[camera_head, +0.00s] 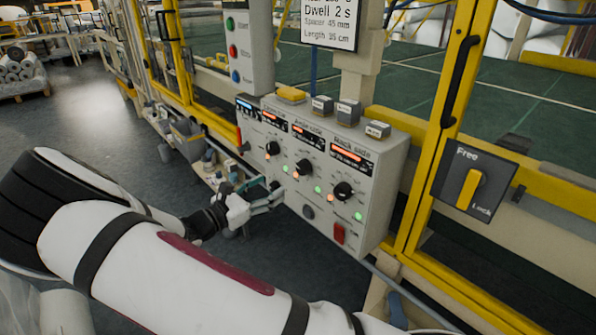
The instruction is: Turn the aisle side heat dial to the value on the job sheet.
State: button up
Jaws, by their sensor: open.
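A grey control box (364,222) has three black dials under lit orange displays. The middle dial (304,167) sits under a label that seems to read "Aisle side". The right dial (343,190) is under a label ending in "side", and the left dial (272,148) has a label too small to read. The dial values are too small to read.
A red switch (339,233) and several small lights are on the box face. Small blocks (348,111) stand on top. A yellow frame (440,130) and a Free/Lock switch (471,187) are to the right. Bins (188,138) and a low shelf lie beyond my gripper.

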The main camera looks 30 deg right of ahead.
aim_at(301, 169)
jog(key=x, duration=1.2)
jog(key=shift+d, duration=0.2)
jog(key=c, duration=1.2)
